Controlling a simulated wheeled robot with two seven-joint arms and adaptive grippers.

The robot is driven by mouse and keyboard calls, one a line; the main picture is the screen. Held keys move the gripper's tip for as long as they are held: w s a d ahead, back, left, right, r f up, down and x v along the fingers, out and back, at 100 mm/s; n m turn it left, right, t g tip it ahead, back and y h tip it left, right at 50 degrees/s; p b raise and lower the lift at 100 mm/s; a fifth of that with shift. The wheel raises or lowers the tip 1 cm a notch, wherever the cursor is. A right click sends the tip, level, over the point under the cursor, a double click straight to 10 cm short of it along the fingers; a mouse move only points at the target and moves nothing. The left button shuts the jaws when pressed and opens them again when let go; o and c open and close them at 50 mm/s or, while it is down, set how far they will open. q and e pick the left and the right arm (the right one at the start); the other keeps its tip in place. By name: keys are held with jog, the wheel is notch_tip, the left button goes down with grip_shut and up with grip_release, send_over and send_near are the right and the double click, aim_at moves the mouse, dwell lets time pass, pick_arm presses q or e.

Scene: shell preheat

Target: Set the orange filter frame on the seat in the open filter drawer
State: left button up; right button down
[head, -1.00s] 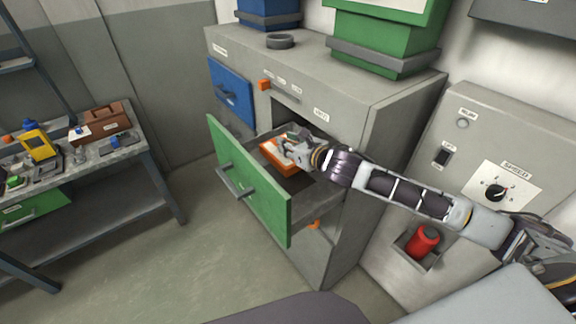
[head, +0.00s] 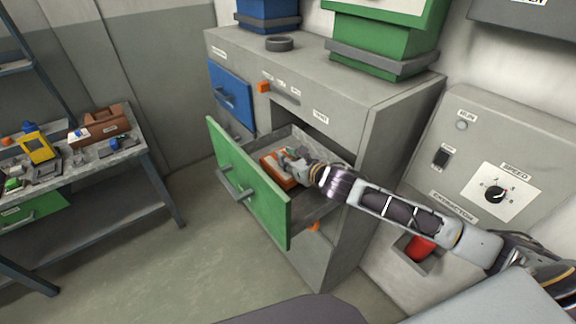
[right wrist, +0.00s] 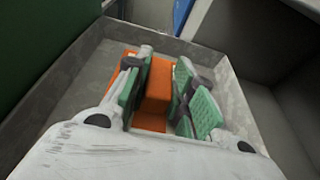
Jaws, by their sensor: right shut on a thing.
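The orange filter frame (head: 277,170) is inside the open filter drawer (head: 318,208), close to its green front. It also shows in the right wrist view (right wrist: 156,88), with an upright orange part between the green finger pads. My right gripper (head: 288,160) reaches down into the drawer and is shut on the frame; in the wrist view its fingertips (right wrist: 160,85) lie on both sides of that part. The seat is hidden under the frame and gripper, so I cannot tell whether the frame rests on it. My left gripper is not in view.
The green drawer front (head: 247,180) and the grey drawer walls stand around the gripper. A closed blue drawer (head: 230,93) is to the left on the cabinet (head: 330,95). A workbench (head: 110,150) stands at the far left, with free floor between.

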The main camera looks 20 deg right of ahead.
jog(key=shift+f, duration=1.5)
jog(key=shift+f, duration=0.1)
jog(key=c, duration=1.2)
grip_release()
jog(key=shift+b+v, duration=0.7)
jog(key=shift+v, duration=4.55)
jog(key=shift+s+d+r, duration=0.2)
jog(key=shift+s+r, duration=0.1)
jog(key=shift+s, duration=0.35)
